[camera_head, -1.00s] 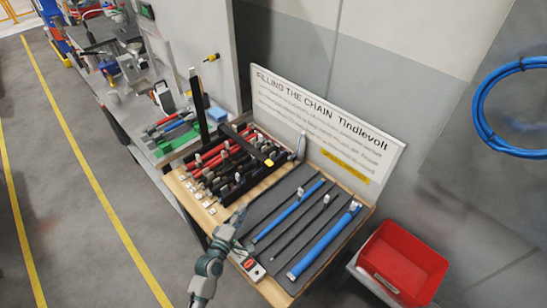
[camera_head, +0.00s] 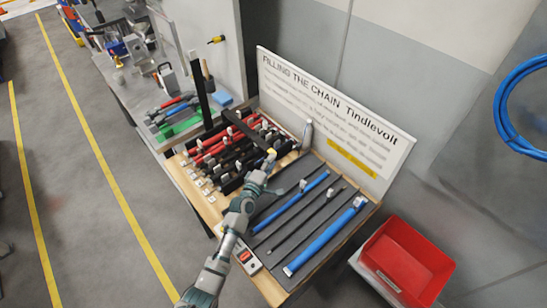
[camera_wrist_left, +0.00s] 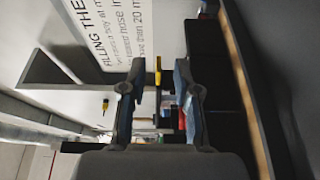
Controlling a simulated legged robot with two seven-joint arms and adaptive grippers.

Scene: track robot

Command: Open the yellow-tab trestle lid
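A dark bar-like lid (camera_head: 246,130) lies across the rack of red and black hoses on the wooden bench. Its yellow tab (camera_head: 272,151) is at the end nearest me. My left gripper (camera_head: 266,166) is just in front of the tab, with the arm reaching up from below. In the left wrist view the two fingers (camera_wrist_left: 160,92) are apart, and the yellow tab (camera_wrist_left: 158,70) shows between them. I cannot tell whether a finger touches it. My right gripper is not in view.
An upright dark bar (camera_head: 200,85) stands at the rack's left end. Blue and black rods lie on a grey mat (camera_head: 290,235) at right, near a red button box (camera_head: 246,258). A sign board (camera_head: 325,115) stands behind. A red bin (camera_head: 405,262) sits at lower right.

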